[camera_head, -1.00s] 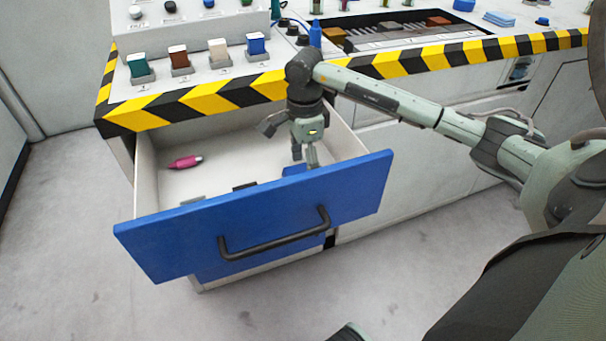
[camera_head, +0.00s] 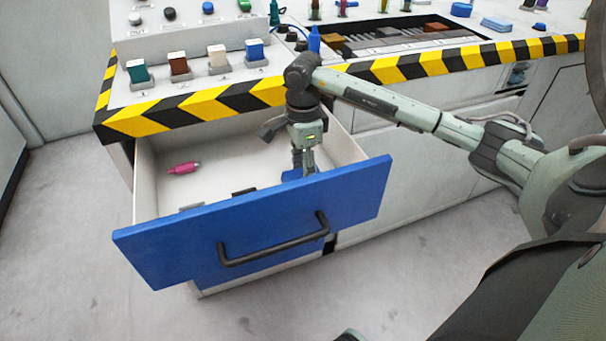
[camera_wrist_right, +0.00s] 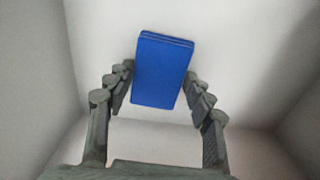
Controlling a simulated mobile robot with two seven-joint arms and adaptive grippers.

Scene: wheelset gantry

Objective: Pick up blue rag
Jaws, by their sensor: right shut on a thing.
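The blue rag (camera_wrist_right: 162,72) is a folded rectangular piece between the two fingers of my right gripper (camera_wrist_right: 158,82) in the right wrist view. In the head view my right gripper (camera_head: 304,164) points down into the open drawer, near its right side. It is shut on the rag, and a little of the rag (camera_head: 291,176) shows beside the fingers. The drawer front hides part of the view, and I cannot tell whether the rag is clear of the drawer floor. My left gripper is not in view.
The open drawer has a blue front (camera_head: 255,225) with a dark handle (camera_head: 275,245) and pale walls. A pink marker-like object (camera_head: 183,168) lies in its left part. Above is the counter's yellow and black striped edge (camera_head: 220,105), with colored switches behind it.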

